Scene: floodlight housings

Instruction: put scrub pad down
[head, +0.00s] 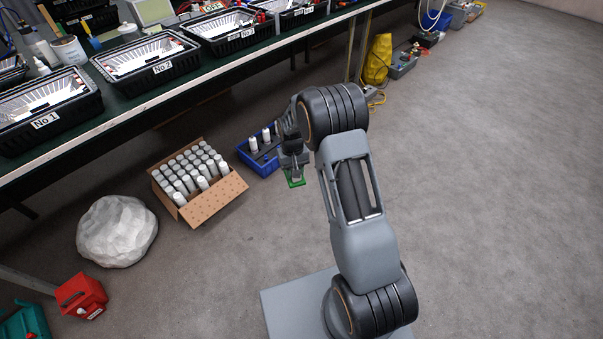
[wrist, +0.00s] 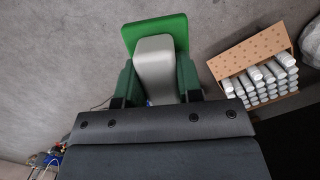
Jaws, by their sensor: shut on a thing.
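The scrub pad (wrist: 155,32) is a green slab with a light grey handle block (wrist: 155,70). In the wrist view my gripper (wrist: 158,82) is shut on the grey block, one dark green finger on each side, with the green slab beyond the fingertips. In the head view the green pad (head: 295,182) shows at the lower end of my gripper (head: 293,168). It hangs in front of the blue crate, over the floor. Its exact height above the floor cannot be told. Part of the grey block is hidden between the fingers.
A blue crate (head: 244,157) with white bottles is just left of my gripper. An open cardboard box (head: 212,204) of white cans and a pale rock-like lump (head: 117,230) lie further left. The workbench (head: 130,112) holds lamp housings. The floor at right is clear.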

